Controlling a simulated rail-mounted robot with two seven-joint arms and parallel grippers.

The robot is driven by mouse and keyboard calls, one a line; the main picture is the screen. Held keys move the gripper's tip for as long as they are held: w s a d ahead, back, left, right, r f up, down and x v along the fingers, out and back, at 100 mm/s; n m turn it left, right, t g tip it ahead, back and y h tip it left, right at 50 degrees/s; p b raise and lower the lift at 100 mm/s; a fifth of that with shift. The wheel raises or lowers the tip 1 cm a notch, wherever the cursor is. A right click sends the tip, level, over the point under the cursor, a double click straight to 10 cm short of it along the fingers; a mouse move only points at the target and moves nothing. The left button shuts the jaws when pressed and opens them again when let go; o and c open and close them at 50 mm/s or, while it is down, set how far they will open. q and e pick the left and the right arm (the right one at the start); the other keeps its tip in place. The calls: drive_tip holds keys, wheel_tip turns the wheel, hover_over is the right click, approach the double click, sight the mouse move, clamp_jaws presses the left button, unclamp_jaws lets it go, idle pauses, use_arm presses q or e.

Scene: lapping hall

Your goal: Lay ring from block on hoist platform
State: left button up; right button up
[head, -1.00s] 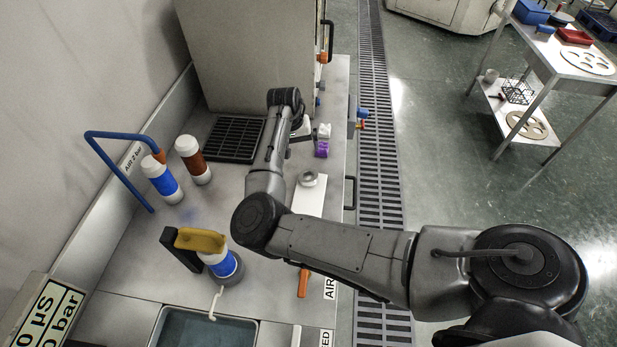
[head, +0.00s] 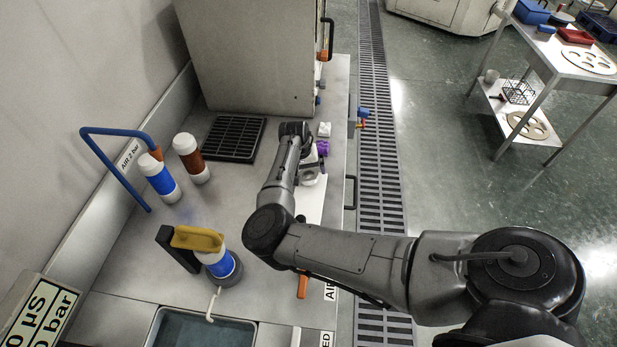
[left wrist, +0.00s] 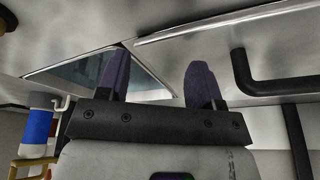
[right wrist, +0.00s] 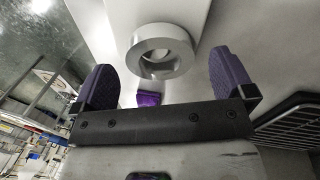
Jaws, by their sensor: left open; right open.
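A grey metal ring (right wrist: 160,50) lies flat on a white slab (right wrist: 187,12) in the right wrist view. In the head view the ring (head: 309,179) shows only partly beside my right wrist, on the white slab (head: 314,208). My right gripper (right wrist: 164,75) is open and empty, with the ring ahead of its fingers, roughly centred between them. In the head view my right gripper (head: 312,160) is largely hidden by its own wrist. My left gripper (left wrist: 158,75) is open and empty; it shows only in the left wrist view. I cannot make out a hoist platform.
A small purple piece (head: 323,147) and a white piece (head: 324,129) sit near the ring. A side table (head: 567,55) stands across the floor.

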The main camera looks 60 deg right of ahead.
drive_tip(key=shift+s+d+f, duration=0.15)
drive_tip(key=shift+f, duration=0.7)
drive_tip(key=shift+c, duration=0.5)
drive_tip(key=c, duration=1.1)
